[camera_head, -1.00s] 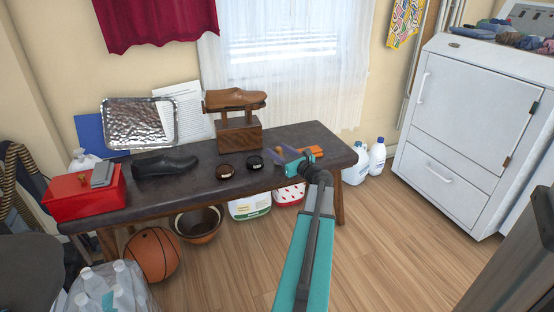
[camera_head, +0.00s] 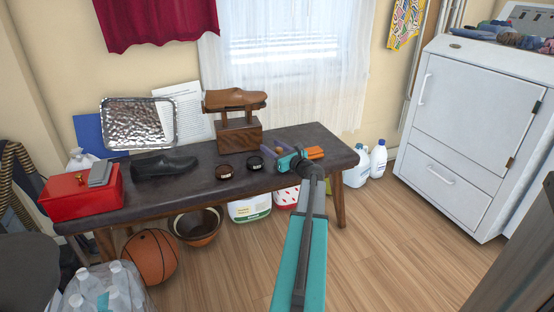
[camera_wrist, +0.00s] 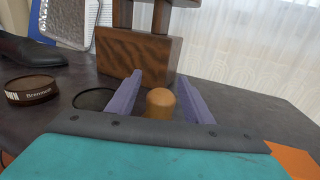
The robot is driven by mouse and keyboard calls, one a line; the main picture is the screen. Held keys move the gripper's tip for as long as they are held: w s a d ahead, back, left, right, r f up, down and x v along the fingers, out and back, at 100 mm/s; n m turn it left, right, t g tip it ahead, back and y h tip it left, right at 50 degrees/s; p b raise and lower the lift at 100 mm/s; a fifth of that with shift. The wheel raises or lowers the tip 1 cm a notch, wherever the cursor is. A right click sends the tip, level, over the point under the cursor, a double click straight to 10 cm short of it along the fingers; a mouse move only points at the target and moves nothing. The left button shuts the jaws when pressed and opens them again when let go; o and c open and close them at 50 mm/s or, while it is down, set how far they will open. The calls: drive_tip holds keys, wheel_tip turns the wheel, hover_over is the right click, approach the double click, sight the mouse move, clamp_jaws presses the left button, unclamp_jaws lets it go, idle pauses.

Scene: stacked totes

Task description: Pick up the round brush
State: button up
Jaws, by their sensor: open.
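The round brush shows as a rounded light-wood knob (camera_wrist: 160,103) between my gripper's purple fingers in the wrist view; its lower part is hidden behind the gripper body. In the head view the knob is a small brown spot (camera_head: 280,149) near the right end of the dark bench (camera_head: 205,161). My gripper (camera_wrist: 160,80) is open, with one finger on each side of the knob and visible room around it. In the head view my gripper (camera_head: 274,148) is low over the bench top.
A black tin (camera_head: 255,163) and a brown tin (camera_head: 224,171) lie left of my gripper. A wooden shoe stand (camera_head: 239,136) is behind it. A black shoe (camera_head: 165,166) and red box (camera_head: 80,194) are farther left.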

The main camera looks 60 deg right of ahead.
drive_tip(key=c, duration=1.1)
drive_tip(key=shift+r, duration=0.2)
drive_tip(key=shift+r+p, duration=1)
drive_tip(key=shift+r, duration=0.15)
drive_tip(key=shift+s+a+r+p, duration=0.2)
drive_tip(key=shift+s+r+p, duration=0.2)
drive_tip(key=shift+r, duration=0.2)
drive_tip(key=shift+w+a+r+p+v, duration=0.3)
drive_tip(key=shift+p+v, duration=0.5)
drive_tip(key=shift+v, duration=1.7)
drive_tip(key=shift+s+a+r+p+v, duration=0.1)
drive_tip(key=shift+a+p+v, duration=0.55)
drive_tip(key=shift+v, duration=1.85)
drive_tip(key=shift+w+a+r+p+v, duration=0.2)
drive_tip(key=shift+p+v, duration=0.8)
drive_tip(key=shift+v, duration=1.45)
